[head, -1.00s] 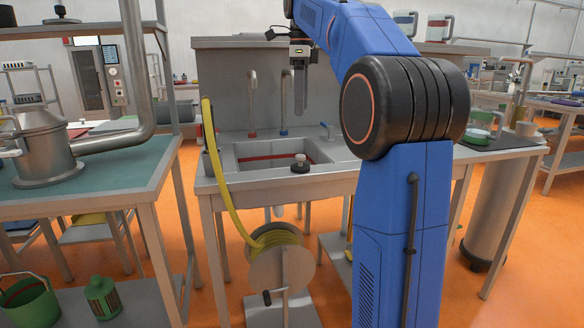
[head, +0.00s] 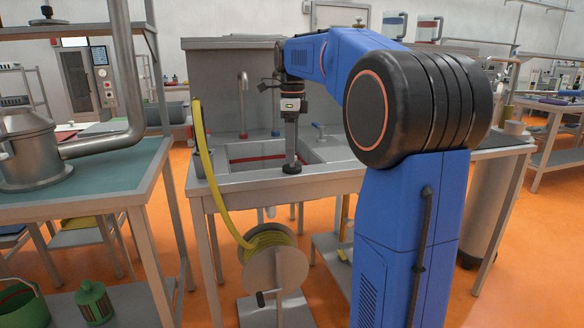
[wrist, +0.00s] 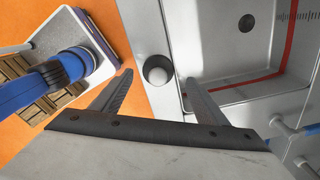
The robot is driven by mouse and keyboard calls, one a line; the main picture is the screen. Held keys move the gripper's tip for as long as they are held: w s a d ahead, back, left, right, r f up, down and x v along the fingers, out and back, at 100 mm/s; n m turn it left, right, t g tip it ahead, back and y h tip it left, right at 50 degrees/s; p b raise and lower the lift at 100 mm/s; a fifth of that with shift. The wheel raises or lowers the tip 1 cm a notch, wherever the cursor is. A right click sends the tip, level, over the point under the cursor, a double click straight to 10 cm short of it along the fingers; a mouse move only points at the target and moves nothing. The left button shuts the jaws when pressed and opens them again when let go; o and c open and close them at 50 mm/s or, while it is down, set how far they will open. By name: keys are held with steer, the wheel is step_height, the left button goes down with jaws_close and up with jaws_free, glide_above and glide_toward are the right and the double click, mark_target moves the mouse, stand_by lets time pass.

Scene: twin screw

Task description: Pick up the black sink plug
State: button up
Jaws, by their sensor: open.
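The black sink plug (head: 291,170) sits on the front rim of the steel sink (head: 240,181). In the wrist view my gripper (wrist: 159,79) is open, with one finger on each side of the knob and a gap visible on both sides. I cannot tell exactly how far the fingertips are above the rim.
The sink basin (wrist: 240,45) with a red line inside lies just behind the plug. Taps (head: 243,105) stand at its back. A yellow hose (head: 203,140) runs to a reel (head: 275,268) in front of the sink. A green-topped table (head: 100,180) stands at the left.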

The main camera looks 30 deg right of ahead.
steer(key=shift+s+a+f, duration=0.1)
steer(key=shift+s+f, duration=0.05)
steer(key=shift+f, duration=1.55)
steer(key=c, duration=1.3)
steer(key=shift+o, duration=0.2)
